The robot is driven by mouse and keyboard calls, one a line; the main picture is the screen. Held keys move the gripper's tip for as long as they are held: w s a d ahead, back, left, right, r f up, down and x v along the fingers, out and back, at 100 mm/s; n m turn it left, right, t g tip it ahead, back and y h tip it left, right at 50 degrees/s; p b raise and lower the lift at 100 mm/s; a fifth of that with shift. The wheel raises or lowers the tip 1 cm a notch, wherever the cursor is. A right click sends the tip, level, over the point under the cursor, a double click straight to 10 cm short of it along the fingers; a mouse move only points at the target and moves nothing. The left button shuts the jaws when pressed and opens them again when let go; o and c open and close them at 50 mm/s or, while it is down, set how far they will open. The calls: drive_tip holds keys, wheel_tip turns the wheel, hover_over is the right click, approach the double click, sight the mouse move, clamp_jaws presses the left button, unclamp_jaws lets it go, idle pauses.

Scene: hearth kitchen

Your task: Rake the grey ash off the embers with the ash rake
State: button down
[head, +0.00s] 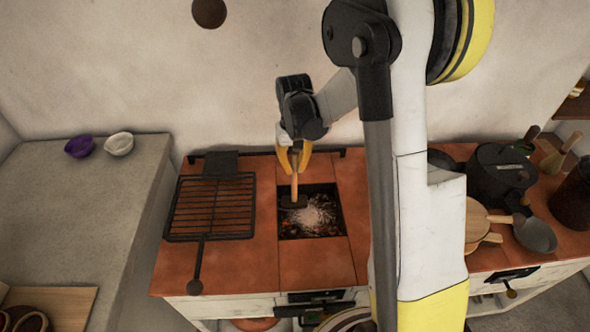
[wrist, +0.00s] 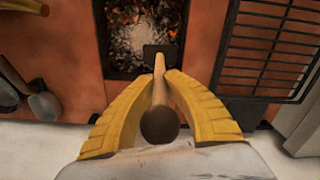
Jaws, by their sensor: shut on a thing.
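My gripper (head: 293,158) has yellow fingers and is shut on the wooden handle of the ash rake (head: 294,188). The rake hangs nearly upright, and its dark flat head (head: 293,202) is at the left back part of the square fire pit. The fire pit (head: 341,213) is set in the terracotta-tiled hearth top. Pale grey ash (head: 312,214) lies over the middle and right of the pit, with orange embers (head: 291,222) showing around it. In the wrist view, the rake handle (wrist: 160,80) runs between the fingers (wrist: 160,100) to the dark head by the pit edge. Whether the head touches the embers cannot be told.
A black grill rack (head: 211,207) lies left of the pit. A dark pot (head: 500,172), wooden boards (head: 476,222) and a ladle-like pan (head: 536,235) stand at the right. Two small bowls (head: 119,143) sit on the grey counter. The tiles in front of the pit are clear.

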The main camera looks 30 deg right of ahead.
sight(295, 158)
drive_tip(key=shift+r+p, duration=1.05)
drive_tip(key=shift+r, duration=0.8)
drive_tip(key=shift+d, duration=0.1)
